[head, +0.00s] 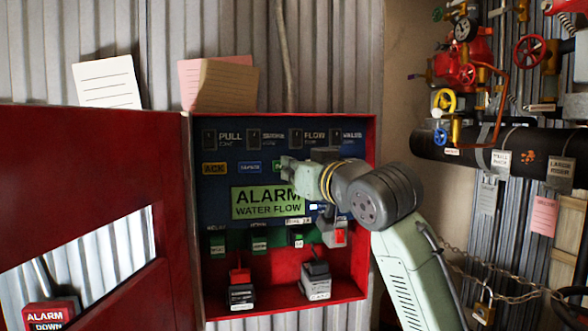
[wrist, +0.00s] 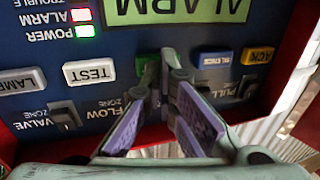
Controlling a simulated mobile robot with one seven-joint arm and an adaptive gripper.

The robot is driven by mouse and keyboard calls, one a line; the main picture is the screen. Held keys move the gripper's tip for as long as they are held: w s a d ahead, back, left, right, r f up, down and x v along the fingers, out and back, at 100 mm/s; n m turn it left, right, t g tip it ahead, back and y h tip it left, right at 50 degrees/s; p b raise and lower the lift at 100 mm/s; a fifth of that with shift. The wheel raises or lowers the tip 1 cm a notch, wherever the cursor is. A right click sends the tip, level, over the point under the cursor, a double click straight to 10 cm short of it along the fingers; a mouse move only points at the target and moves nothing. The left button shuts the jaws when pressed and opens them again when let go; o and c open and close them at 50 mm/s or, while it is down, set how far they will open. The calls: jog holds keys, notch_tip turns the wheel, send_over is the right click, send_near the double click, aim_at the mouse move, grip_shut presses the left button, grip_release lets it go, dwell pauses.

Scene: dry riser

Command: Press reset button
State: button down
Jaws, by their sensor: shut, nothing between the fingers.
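The blue alarm panel (head: 220,183) sits in an open red box. My gripper (head: 287,166) is in front of its row of buttons, right of the yellow ACK button (head: 214,169) and a blue button (head: 250,167). In the wrist view the panel appears upside down. There my gripper (wrist: 166,58) is shut and empty, its tips over a partly hidden button (wrist: 143,65) between the white TEST button (wrist: 90,73) and the blue button (wrist: 214,59). No reset label is readable. I cannot tell whether the tips touch the panel.
The open red door (head: 90,150) fills the left. A green display (head: 262,203) reads ALARM WATER FLOW. Small switches line the panel top, with lower compartments (head: 270,275) below. Pipes, valves and a chain (head: 500,296) are at right. Lit red and green lamps (wrist: 84,30) show in the wrist view.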

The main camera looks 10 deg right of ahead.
jog(key=shift+w, duration=0.45)
dwell(0.5)
jog(key=s, duration=0.6)
jog(key=shift+b, duration=0.3)
dwell(0.4)
